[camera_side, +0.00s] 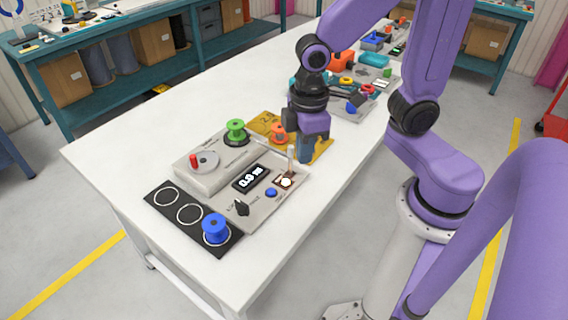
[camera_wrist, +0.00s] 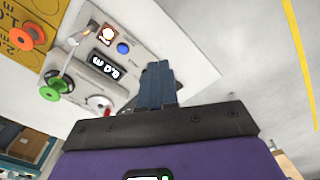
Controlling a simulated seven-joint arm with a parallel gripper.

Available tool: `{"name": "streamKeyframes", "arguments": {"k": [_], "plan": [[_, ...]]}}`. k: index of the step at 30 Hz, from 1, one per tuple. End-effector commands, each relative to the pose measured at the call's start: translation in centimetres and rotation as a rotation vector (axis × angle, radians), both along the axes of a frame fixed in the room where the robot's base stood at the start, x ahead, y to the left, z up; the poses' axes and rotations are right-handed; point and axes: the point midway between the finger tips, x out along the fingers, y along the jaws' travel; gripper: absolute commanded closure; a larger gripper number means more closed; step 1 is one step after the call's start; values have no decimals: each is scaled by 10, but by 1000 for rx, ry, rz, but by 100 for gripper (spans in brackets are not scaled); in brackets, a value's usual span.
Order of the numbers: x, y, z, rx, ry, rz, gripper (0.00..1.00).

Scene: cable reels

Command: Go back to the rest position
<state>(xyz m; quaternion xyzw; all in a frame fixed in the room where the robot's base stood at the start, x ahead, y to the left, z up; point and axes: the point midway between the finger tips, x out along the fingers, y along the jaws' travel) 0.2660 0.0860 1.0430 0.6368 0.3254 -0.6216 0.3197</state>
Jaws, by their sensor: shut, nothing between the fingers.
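My gripper (camera_side: 304,155) is shut with nothing between its fingers. In the side view it hangs above the table, close to the right rear of the grey machine (camera_side: 185,178). In the wrist view its fingers (camera_wrist: 158,84) are pressed together in front of the machine's panel. The machine carries a display (camera_side: 251,177), a blue button (camera_side: 271,192), a black knob (camera_side: 240,208), a lit square (camera_side: 285,181) and a disc with a red handle (camera_side: 203,162). A green reel (camera_side: 236,131) stands at its back. An orange reel (camera_side: 279,133) is on the yellow board (camera_side: 318,150).
A blue reel (camera_side: 215,228) stands on the end ring of the black mat (camera_side: 176,216); the other two rings are empty. Trays and small parts (camera_side: 360,85) lie farther back on the white table (camera_side: 120,150). The table's left side is clear.

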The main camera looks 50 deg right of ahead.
Motion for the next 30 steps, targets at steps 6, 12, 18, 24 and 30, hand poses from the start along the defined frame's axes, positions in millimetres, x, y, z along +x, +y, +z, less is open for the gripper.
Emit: {"name": "streamKeyframes", "arguments": {"k": [6, 12, 18, 24, 30], "plan": [[-41, -12, 13, 6, -2, 63, 100], [-76, -24, 23, 9, -2, 114, 100], [-98, -32, 27, 9, -1, 144, 100], [-98, -32, 28, 9, -1, 145, 100], [-98, -32, 28, 9, -1, 145, 100]]}}
